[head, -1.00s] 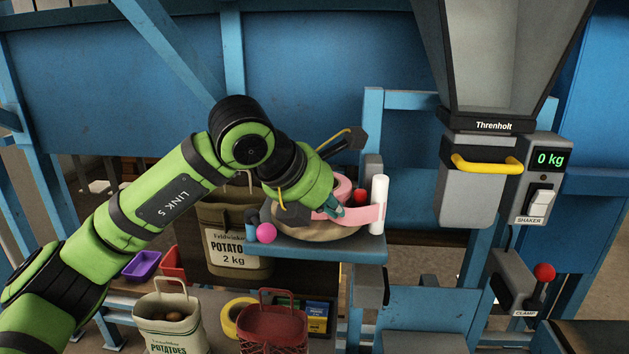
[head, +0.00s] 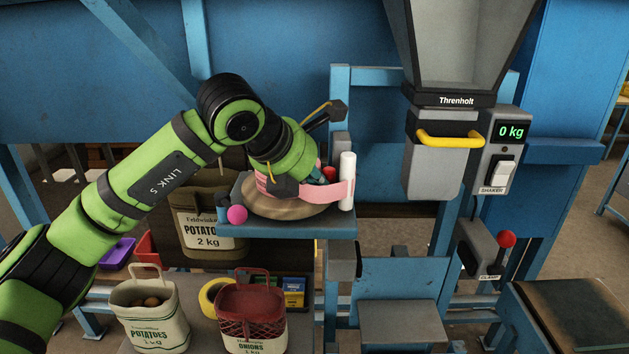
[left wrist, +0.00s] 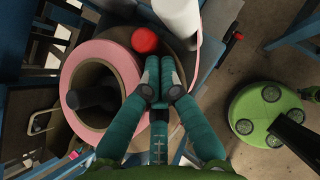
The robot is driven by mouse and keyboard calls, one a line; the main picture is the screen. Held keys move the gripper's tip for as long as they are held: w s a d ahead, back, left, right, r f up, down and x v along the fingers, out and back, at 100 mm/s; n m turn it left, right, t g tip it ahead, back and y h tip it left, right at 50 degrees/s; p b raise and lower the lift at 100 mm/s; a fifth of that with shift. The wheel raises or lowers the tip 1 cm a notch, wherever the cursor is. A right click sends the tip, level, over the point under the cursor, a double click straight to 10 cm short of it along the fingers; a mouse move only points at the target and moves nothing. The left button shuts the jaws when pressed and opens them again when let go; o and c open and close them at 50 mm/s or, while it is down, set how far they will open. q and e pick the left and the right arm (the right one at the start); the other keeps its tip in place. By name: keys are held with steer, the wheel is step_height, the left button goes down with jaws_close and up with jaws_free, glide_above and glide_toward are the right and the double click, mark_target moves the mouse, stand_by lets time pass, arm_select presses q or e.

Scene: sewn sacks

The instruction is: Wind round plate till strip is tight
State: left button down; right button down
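The round wooden plate (head: 285,209) lies on a small blue shelf and carries a pink roll with a dark core, the roll showing in the left wrist view (left wrist: 72,92). A red knob (left wrist: 145,40) sits near the plate's far side. My left gripper (left wrist: 161,68) points down over the plate beside the roll, its teal fingers together near the knob. I see nothing between them. My right gripper is out of view.
A pink ball (head: 237,214) sits at the shelf's left corner. Below stand a potato bag (head: 150,315), a red onion bag (head: 252,310) and a yellow tape roll (head: 208,292). The grey hopper (head: 440,155) and clamp lever (head: 505,240) are to the right.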

mark_target(327, 170)
arm_select(q)
steer(key=shift+w+d+n+t+y+b, duration=0.25)
steer(key=shift+n+b, duration=0.25)
steer(key=shift+b, duration=0.25)
steer(key=shift+w+d+f+n+t+y+b, duration=0.15)
steer(key=shift+w+d+n+t+y+b, duration=0.2)
steer(key=shift+n+y+b, duration=0.65)
steer(key=shift+w+d+n+b, duration=0.2)
steer(key=shift+w+n+b, duration=0.3)
steer(key=shift+b, duration=0.35)
steer(key=shift+w, duration=0.25)
steer(key=shift+w+d+b, duration=0.1)
steer(key=shift+w+b, duration=0.1)
steer(key=shift+b, duration=0.2)
